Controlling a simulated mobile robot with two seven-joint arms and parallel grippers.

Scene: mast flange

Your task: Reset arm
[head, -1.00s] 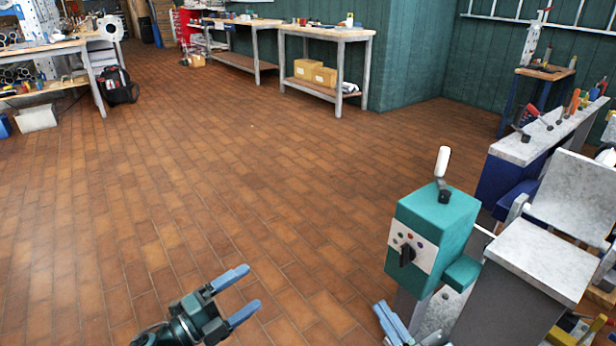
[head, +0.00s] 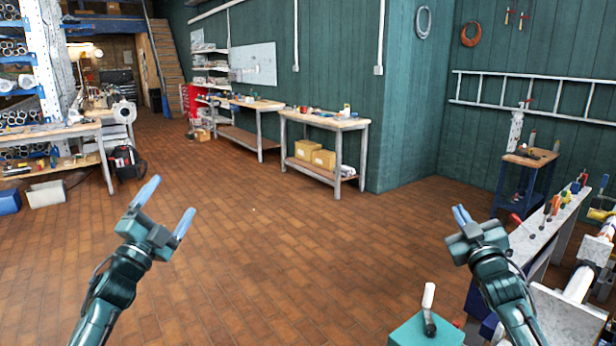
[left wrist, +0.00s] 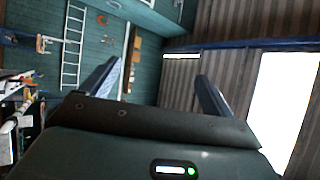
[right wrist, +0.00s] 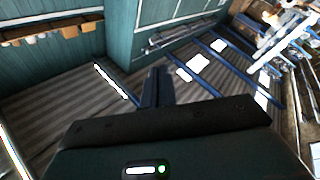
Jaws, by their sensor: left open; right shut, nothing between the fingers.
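My left gripper (head: 165,208) is raised over the open floor in the left part of the head view. Its blue fingers are spread apart with nothing between them; they also show apart in the left wrist view (left wrist: 160,82). My right gripper (head: 462,214) is raised at the right of the head view, above and beyond the teal machine. Its fingers are closed together and empty, and they show together in the right wrist view (right wrist: 157,88).
A teal machine (head: 428,332) with a white-handled lever (head: 428,297) stands at the bottom right, below my right arm. A bench with tools (head: 555,225) is at the far right. Workbenches (head: 325,121) stand along the back wall. The brown tile floor (head: 270,240) is clear in the middle.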

